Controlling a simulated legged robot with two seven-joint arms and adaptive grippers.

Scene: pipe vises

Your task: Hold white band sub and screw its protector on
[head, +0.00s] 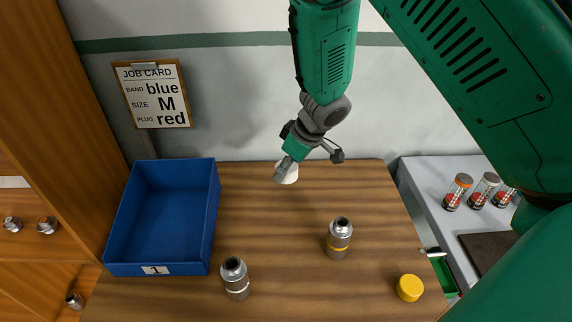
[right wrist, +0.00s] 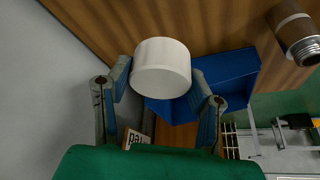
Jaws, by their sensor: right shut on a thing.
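My right gripper (head: 285,168) is shut on a white protector cap (head: 288,175) and holds it above the back of the wooden table. In the right wrist view the cap (right wrist: 160,68) sits between the two fingers (right wrist: 162,88). The white band sub (head: 235,278) stands upright at the front of the table, a grey metal piece with a white ring and an open top. It is well apart from the gripper. My left gripper is not in view.
A blue bin (head: 213,225) labelled 1 stands at the left. A job card (head: 153,95) hangs behind.

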